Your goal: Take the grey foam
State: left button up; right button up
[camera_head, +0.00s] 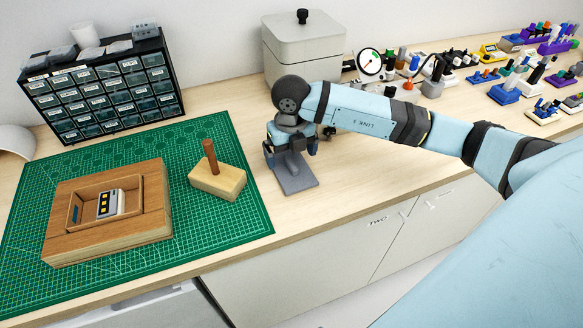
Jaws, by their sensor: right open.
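A flat grey piece (297,183), which looks like the grey foam, lies on the bare wooden bench just right of the green mat. My right gripper (291,154) points down over its far part, with its fingers apart on either side. The gripper hides part of the piece, and I cannot tell whether the fingers touch it. My left gripper is not in view.
The green mat (214,250) holds a wooden tray (108,244) with a small device (110,204) inside, and a wooden block with an upright handle (218,182). A drawer cabinet (104,95), a grey lidded box (303,45) and a dial gauge (369,62) stand behind. Several coloured parts crowd the far right.

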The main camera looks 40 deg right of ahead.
notch_tip(320, 180, down, 3)
jog(key=shift+s+f, duration=0.1)
jog(key=shift+f, duration=0.05)
jog(key=c, duration=0.6)
notch_tip(320, 180, up, 19)
notch_tip(320, 180, up, 4)
jog(key=p, duration=0.2)
send_over(291, 161)
jog(key=shift+s, duration=0.1)
dwell(0.5)
